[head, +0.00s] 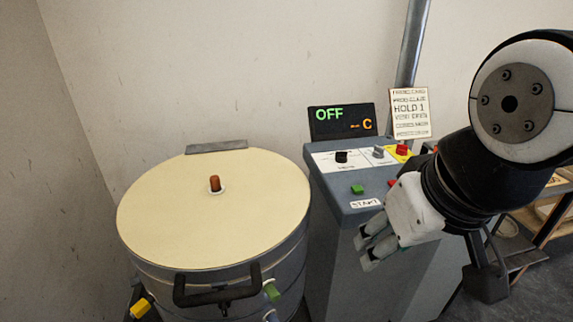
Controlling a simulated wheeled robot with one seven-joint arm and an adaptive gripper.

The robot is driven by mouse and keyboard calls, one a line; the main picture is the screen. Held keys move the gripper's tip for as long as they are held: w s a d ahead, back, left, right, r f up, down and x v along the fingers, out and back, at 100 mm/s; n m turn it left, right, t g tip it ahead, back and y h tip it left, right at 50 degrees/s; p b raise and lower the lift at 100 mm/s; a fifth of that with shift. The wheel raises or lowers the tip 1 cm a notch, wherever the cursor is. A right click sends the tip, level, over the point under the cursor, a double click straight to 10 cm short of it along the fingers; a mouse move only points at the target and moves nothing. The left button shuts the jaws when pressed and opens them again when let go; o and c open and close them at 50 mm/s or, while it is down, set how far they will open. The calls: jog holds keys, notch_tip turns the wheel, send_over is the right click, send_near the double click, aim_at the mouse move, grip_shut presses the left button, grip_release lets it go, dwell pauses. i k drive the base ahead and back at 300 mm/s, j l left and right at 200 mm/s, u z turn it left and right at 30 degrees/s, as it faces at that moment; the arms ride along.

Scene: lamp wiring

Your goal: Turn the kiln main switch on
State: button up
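The grey control panel (328,188) stands right of the kiln (190,225). On its top are a black knob (341,156), a grey knob (378,152) and a red switch (402,150) on a yellow plate at the right. Their labels are too small to read, and so are the switch positions. The display (341,121) behind reads OFF in green, with an orange C. My gripper (368,247) hangs in front of the panel's right front side, below and nearer than the red switch, fingers pointing down-left. Nothing shows between its fingers; their spacing is unclear.
A green button (357,189) sits above a START label (364,203); a red button (391,182) is close beside my gripper. A printed card (410,113) and a grey pole (411,45) rise behind the panel. A wooden shelf (548,212) stands at right.

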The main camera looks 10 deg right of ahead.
aim_at(402, 149)
jog(key=z, duration=0.75)
jog(key=i+l+u, duration=0.2)
jog(key=i, duration=0.3)
jog(key=i+u, duration=0.2)
jog(key=i, duration=0.25)
